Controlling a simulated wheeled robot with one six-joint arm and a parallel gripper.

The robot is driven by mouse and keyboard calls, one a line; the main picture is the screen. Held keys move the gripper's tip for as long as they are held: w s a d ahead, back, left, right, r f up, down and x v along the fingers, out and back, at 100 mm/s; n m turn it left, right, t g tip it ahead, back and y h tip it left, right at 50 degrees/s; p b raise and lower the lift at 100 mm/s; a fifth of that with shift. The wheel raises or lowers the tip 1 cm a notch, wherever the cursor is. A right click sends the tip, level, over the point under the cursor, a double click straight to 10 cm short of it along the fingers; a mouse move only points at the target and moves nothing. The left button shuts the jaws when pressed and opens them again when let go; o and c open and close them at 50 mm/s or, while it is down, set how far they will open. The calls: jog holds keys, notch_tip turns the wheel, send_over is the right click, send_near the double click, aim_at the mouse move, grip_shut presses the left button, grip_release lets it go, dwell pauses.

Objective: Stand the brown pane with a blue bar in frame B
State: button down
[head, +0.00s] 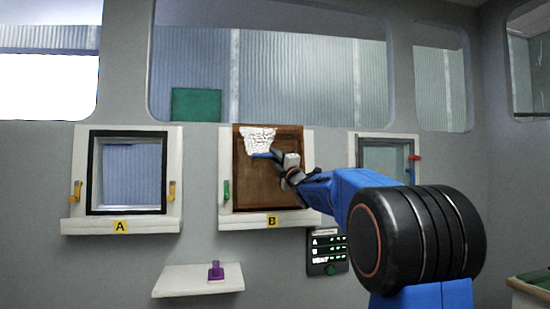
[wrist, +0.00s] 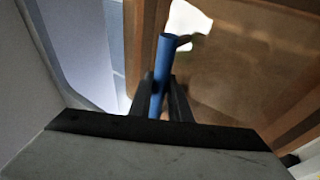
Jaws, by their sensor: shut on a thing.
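The brown pane (head: 262,190) is upright in front of frame B (head: 240,222) and covers its opening. Its top edge rises slightly above the frame's pale surround, and its lower edge is close to the sill. I cannot tell whether it touches the frame. A white patch marks its upper part. My gripper (head: 277,158) is shut on the pane's blue bar (head: 261,155). In the wrist view the blue bar (wrist: 162,75) stands between the dark fingers, with the brown pane (wrist: 235,65) behind. A green catch (head: 226,190) is left of the pane; my arm hides the area at its lower right.
Frame A (head: 75,225), with yellow catches, shows an open window at left. A third frame (head: 388,137) with a red catch is at right, partly behind my arm. Below are a shelf (head: 190,283) with a purple piece (head: 215,271) and a dark panel (head: 328,252).

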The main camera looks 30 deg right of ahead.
jog(key=shift+w+d, duration=0.1)
jog(key=shift+w, duration=0.25)
jog(key=shift+w+f, duration=0.1)
jog(key=shift+f, duration=1.2)
